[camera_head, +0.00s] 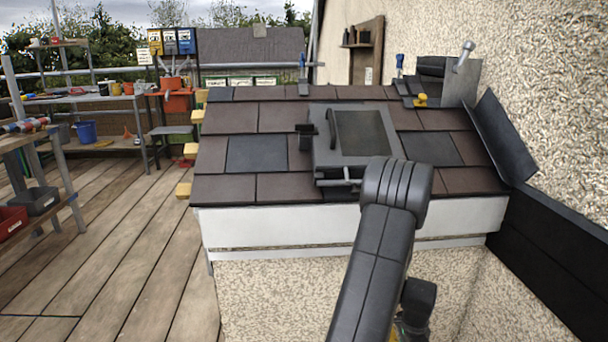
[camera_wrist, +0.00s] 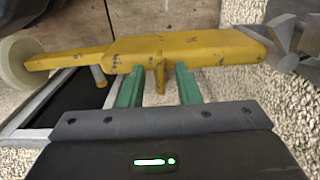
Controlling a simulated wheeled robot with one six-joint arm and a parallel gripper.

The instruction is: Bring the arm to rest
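My gripper (camera_wrist: 158,84) shows in the wrist view with its two green fingers apart. A scuffed yellow tool (camera_wrist: 185,48) lies across the view at the fingertips. A short yellow tab of it hangs between the fingers, with a gap on each side. In the head view my dark arm (camera_head: 375,265) reaches down in front of the small tiled roof (camera_head: 285,187). The fingers are hidden there, and a bit of yellow shows at the bottom edge beside the arm.
A roof window (camera_head: 355,135) is set among the brown and dark tiles. Dark flashing (camera_head: 500,135) runs along the rough wall at the right. Workbenches (camera_head: 85,98) with tools and a blue bucket (camera_head: 86,132) stand at the left. The wooden deck (camera_head: 130,240) between is clear.

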